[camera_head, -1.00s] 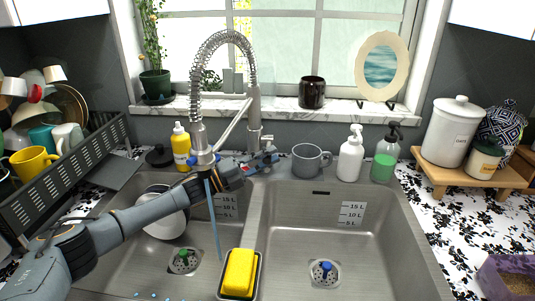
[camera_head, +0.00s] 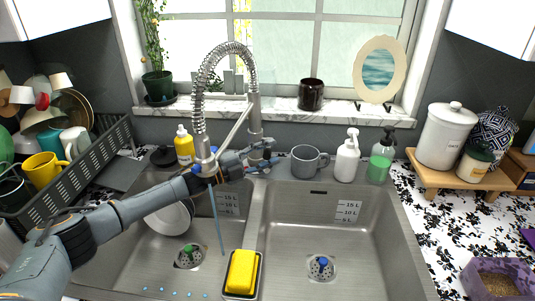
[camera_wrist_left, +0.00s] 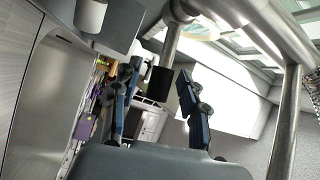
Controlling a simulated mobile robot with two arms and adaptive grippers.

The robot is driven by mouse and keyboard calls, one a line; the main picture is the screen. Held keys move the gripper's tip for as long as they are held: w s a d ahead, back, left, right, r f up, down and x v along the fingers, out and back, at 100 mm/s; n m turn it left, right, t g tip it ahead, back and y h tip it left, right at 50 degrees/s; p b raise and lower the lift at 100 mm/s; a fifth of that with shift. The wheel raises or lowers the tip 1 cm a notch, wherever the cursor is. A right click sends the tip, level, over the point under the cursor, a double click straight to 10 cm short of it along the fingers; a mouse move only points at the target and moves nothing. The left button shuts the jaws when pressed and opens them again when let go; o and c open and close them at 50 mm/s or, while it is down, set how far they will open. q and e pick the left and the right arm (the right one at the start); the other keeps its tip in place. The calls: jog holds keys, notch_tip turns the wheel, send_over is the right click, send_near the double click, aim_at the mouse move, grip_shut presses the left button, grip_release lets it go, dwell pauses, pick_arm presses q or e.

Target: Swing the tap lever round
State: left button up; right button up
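The tall chrome tap (camera_head: 254,108) with a spring hose stands behind the double sink. In the left wrist view, the gripper's fingers (camera_wrist_left: 156,84) are apart, with chrome tap parts (camera_wrist_left: 172,42) just beyond. My right gripper is not in view.
A grey mug (camera_head: 306,162), a white soap bottle (camera_head: 347,157) and a green soap bottle (camera_head: 382,158) stand right of the tap. A yellow bottle (camera_head: 184,146) stands left. A yellow sponge (camera_head: 242,271) sits on the divider. The right basin (camera_head: 335,235) is clear.

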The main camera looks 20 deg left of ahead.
pick_arm(q)
jog(key=shift+a, duration=0.1)
jog(key=v, duration=1.2)
